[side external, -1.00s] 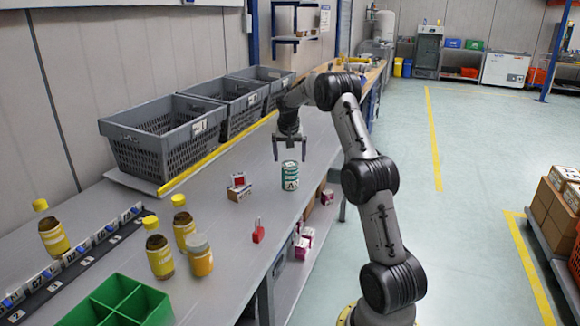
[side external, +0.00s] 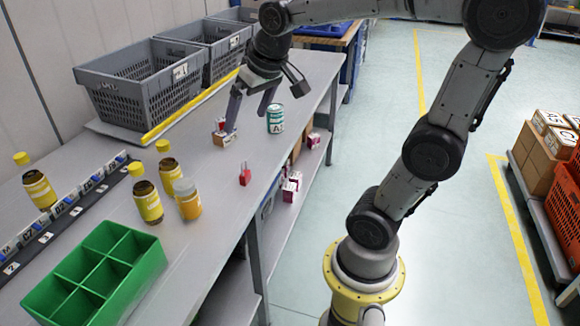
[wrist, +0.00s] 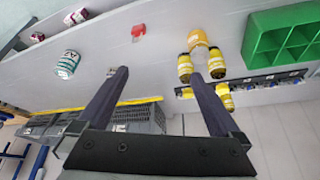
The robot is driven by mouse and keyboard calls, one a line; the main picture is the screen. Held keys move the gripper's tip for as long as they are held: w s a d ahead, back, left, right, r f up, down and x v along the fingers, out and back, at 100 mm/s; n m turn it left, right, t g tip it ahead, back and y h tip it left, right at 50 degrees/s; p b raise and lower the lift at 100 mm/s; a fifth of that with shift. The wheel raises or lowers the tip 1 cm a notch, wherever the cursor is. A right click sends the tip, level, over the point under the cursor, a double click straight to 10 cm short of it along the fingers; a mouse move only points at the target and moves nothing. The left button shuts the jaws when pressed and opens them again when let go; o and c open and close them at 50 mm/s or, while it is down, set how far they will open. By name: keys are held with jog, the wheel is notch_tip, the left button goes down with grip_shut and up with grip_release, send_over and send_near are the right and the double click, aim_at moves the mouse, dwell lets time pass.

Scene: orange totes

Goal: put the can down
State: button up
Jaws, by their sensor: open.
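The green and white can (side external: 276,120), marked with an A, stands upright on the grey bench near its front edge. It also shows in the wrist view (wrist: 67,64), outside the fingers on the left. My gripper (side external: 248,122) is open and empty, tilted above the bench. In the side view its fingers lie to the left of the can, with one finger overlapping the small boxes. In the wrist view nothing is held between the fingertips (wrist: 158,74). Whether a finger touches the boxes, I cannot tell.
Small red and white boxes (side external: 222,138) and a red padlock-like item (side external: 245,174) lie on the bench. Several yellow-capped bottles (side external: 147,202), an orange jar (side external: 187,199) and a green divided tray (side external: 140,268) stand nearer. Grey crates (side external: 140,98) line the wall.

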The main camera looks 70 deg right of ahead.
jog(key=s+a+f+n+y, duration=0.2)
jog(key=s+a+f+n, duration=0.2)
jog(key=s+a, duration=0.5)
jog(key=s, duration=0.3)
jog(key=shift+f+n+t, duration=0.3)
jog(key=shift+f+t, duration=0.1)
